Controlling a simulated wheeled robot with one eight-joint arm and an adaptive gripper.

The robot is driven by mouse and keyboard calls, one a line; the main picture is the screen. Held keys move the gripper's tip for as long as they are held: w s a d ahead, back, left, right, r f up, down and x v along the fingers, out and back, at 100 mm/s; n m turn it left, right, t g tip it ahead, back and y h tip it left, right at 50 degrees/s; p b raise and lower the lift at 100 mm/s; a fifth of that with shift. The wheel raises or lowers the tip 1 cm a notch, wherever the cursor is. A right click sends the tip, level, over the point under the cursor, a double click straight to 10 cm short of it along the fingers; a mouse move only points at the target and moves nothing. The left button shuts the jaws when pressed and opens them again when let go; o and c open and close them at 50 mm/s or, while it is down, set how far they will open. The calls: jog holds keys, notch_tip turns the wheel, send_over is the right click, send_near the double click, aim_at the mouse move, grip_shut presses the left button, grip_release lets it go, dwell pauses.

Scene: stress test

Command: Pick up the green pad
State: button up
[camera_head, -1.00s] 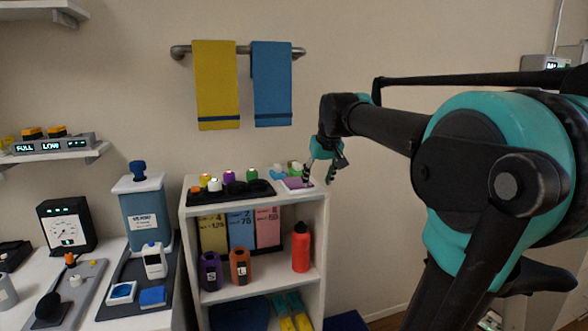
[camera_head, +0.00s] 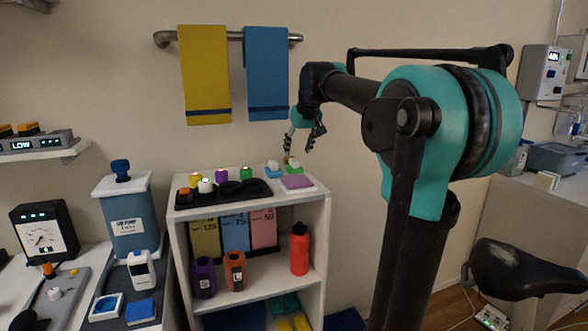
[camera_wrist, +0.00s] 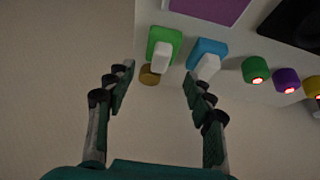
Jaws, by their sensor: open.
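The green pad (camera_wrist: 164,42) has a white block-like handle and lies at the wall-side edge of the shelf top. In the head view the green pad (camera_head: 294,167) sits behind the purple pad, beside a blue pad with a white handle (camera_head: 273,169). My gripper (camera_head: 307,149) is open and empty, above the back right of the shelf top. In the wrist view my gripper (camera_wrist: 158,80) has its fingers spread, with the green pad ahead between them, nearer the left finger. The blue pad (camera_wrist: 208,54) is ahead of the right finger.
A flat purple pad (camera_head: 296,182) lies in front of the green one. A black tray (camera_head: 213,197) with coloured knobs fills the shelf's left part. A small tan round thing (camera_wrist: 149,75) is close by the green pad. Towels (camera_head: 266,75) hang on the wall above.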

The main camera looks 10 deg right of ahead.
aim_at(294, 160)
jog(key=shift+x, duration=3.65)
jog(key=shift+w, duration=0.1)
jog(key=c, duration=0.9)
